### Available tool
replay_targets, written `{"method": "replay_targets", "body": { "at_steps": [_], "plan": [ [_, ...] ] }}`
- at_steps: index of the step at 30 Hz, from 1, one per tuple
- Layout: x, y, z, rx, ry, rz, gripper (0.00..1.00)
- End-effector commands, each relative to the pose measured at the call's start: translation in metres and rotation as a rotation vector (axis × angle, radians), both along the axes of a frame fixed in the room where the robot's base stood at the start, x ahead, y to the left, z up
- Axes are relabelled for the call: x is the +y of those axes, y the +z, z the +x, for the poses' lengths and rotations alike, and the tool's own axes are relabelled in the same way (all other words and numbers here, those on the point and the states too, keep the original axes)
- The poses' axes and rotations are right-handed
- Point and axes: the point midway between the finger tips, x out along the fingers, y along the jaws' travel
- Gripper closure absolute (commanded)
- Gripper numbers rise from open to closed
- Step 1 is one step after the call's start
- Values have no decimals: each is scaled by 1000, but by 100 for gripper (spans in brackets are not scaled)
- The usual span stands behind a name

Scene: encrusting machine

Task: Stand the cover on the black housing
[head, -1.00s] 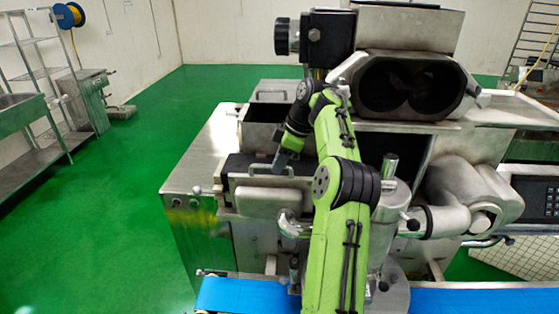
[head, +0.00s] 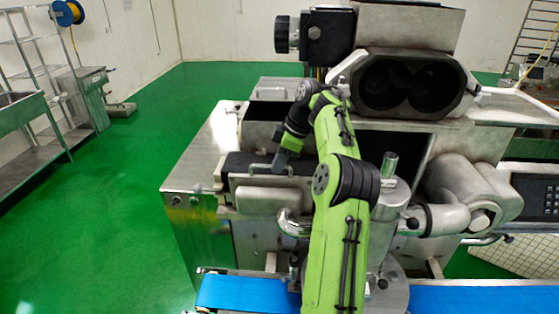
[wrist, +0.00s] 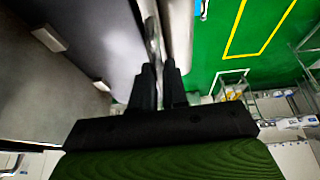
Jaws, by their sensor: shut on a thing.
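The cover (head: 245,181) is a grey metal plate with a bar handle along its top edge. In the head view it stands roughly upright at the front of the black housing (head: 237,161), at the left part of the machine. I cannot tell whether its lower edge rests on the housing. My gripper (head: 283,166) is shut on the cover's handle from above. In the wrist view the fingers (wrist: 160,72) close on a thin metal part (wrist: 155,38), with a dark surface to the left. The exact contact is partly hidden by the fingers.
The open metal compartment (head: 262,131) lies behind the black housing. A rounded metal block (head: 268,200) and curved pipe (head: 290,225) are in front. The blue conveyor belt (head: 245,293) runs below. Green floor (head: 110,210) is free on the left.

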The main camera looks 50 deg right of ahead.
Motion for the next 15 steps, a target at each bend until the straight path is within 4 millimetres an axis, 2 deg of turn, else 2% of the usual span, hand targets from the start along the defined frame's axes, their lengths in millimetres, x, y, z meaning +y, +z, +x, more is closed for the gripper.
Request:
{"method": "replay_targets", "body": {
  "at_steps": [4, 5, 10, 15],
  "plan": [
    [0, 2, 0, -4, 0, -4, 100],
    [0, 1, 0, -4, 0, -3, 84],
    [0, 1, 0, -2, 0, -2, 58],
    [0, 0, 0, -1, 0, -2, 57]
  ]
}}
